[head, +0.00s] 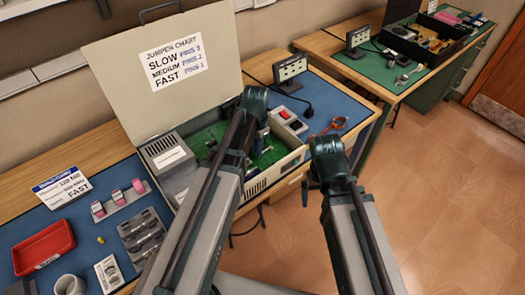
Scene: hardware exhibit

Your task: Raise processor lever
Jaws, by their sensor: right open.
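An open beige computer case (257,187) stands on the blue bench mat with its lid (110,65) raised. A green board (275,154) lies inside it, with small parts on it. I cannot make out the processor lever; my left arm covers part of the board. My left gripper (247,163) is over the case, mostly hidden by its own arm, and I cannot tell its jaw state. My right gripper (307,187) is to the right of the case, near the bench's front edge, small and partly hidden by its wrist. It is open and I see nothing in it.
A red tray (43,247), a grey cup (69,285) and a grey parts holder (142,236) sit on the mat at left. A second bench stands at back right. Open floor lies at right.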

